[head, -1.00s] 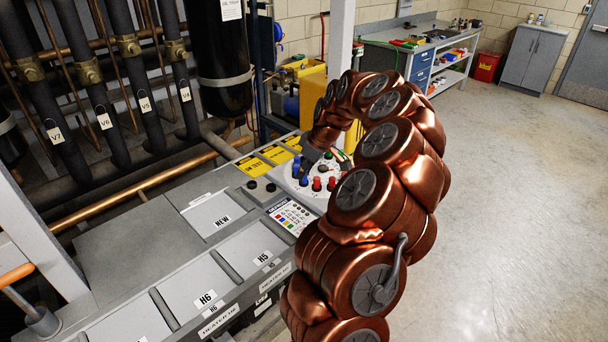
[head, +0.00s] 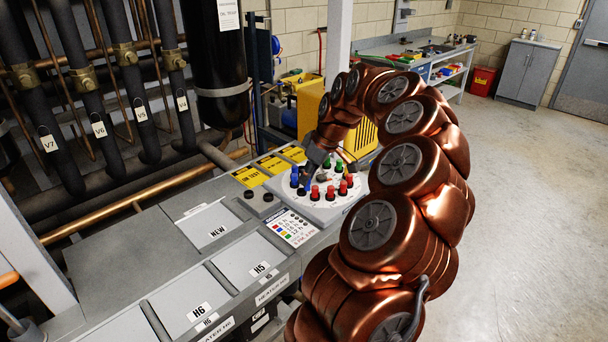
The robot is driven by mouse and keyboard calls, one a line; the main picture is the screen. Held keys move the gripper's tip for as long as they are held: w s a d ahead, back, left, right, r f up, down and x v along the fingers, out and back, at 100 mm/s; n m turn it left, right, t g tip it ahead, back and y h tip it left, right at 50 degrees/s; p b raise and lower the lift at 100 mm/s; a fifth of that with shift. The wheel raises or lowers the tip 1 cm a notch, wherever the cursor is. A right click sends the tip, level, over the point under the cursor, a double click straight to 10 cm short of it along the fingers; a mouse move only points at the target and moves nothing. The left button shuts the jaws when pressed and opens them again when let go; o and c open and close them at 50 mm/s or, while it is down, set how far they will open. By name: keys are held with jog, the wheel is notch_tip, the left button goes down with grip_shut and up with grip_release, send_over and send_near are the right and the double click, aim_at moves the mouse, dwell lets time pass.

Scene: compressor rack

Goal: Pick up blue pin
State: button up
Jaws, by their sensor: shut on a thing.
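Several coloured pins stand on a round white plate (head: 323,208) on the grey bench. My gripper (head: 307,174) is low over the left part of the plate, pointing down. It is shut on a blue pin (head: 304,181), mostly hidden by the fingers. I cannot tell whether this pin is clear of the plate. Red pins (head: 330,193) stand at the front and right, and a green pin (head: 339,166) behind them.
A card with coloured marks (head: 291,227) lies in front of the plate. Yellow labels (head: 273,164) and two black knobs are to its left. Grey panels marked H5 (head: 248,264) and H6 fill the near bench. A dark vertical cylinder (head: 217,60) stands behind. Open floor lies right.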

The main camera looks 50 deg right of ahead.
jog(key=s+a+r+b, duration=0.1)
jog(key=s+a+b, duration=0.3)
jog(key=s, duration=0.8)
jog(key=shift+a, duration=0.15)
jog(key=shift+r, duration=0.1)
